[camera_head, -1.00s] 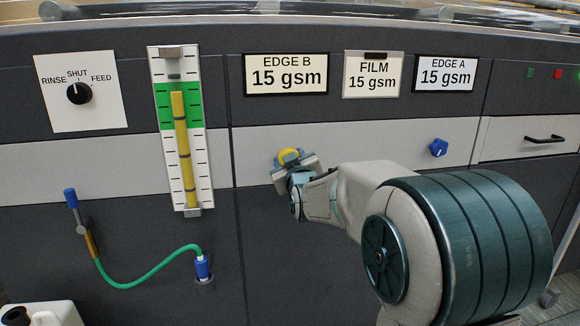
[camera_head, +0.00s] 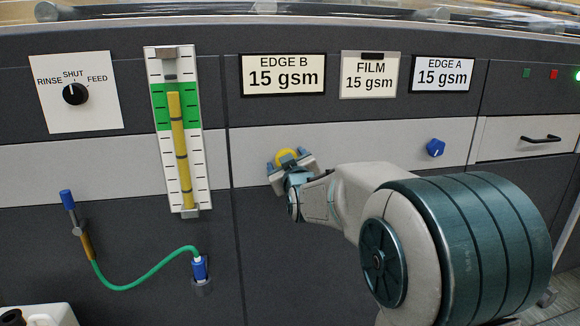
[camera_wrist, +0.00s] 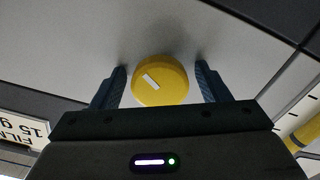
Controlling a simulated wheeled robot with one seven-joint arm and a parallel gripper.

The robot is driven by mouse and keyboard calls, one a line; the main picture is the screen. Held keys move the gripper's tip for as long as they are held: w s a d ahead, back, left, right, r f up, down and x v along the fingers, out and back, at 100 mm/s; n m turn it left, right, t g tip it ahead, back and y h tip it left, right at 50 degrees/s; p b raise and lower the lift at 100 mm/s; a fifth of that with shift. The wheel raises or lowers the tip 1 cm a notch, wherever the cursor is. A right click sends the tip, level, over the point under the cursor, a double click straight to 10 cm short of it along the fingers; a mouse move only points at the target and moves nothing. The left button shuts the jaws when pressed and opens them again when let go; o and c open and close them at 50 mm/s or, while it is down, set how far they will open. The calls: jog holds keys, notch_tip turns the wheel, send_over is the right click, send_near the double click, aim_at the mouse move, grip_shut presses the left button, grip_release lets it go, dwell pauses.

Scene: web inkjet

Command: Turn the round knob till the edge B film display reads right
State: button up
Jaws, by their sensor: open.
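The round yellow knob (camera_head: 286,157) sits on the light grey band of the panel, below the edge B display (camera_head: 283,75), which reads 15 gsm. The film card (camera_head: 370,75) beside it also reads 15 gsm. In the wrist view the yellow knob (camera_wrist: 160,80) shows a white pointer mark on its face, slanting toward the upper left. My gripper (camera_wrist: 162,82) is open, with one finger on each side of the knob and a gap visible on both sides. In the head view my gripper (camera_head: 290,165) partly covers the knob.
The edge A display (camera_head: 443,74) reads 15 gsm, with a blue knob (camera_head: 435,148) below it. A selector (camera_head: 75,93) points at SHUT. A gauge with a yellow column (camera_head: 178,130) and a green hose (camera_head: 140,278) are at left. A drawer handle (camera_head: 541,139) is at right.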

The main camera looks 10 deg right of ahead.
jog(key=s+p, duration=0.2)
jog(key=s, duration=1.1)
jog(key=shift+s, duration=0.35)
jog(key=shift+r, duration=0.1)
jog(key=s+r+m+g+p, duration=0.2)
jog(key=s+r+g+p, duration=0.5)
jog(key=s+p, duration=0.4)
jog(key=s+r+m+g+p, duration=0.3)
jog(key=s+r+g+p, duration=0.4)
jog(key=s+p, duration=0.5)
jog(key=g+p, duration=0.1)
jog(key=p, duration=0.7)
dwell(0.3)
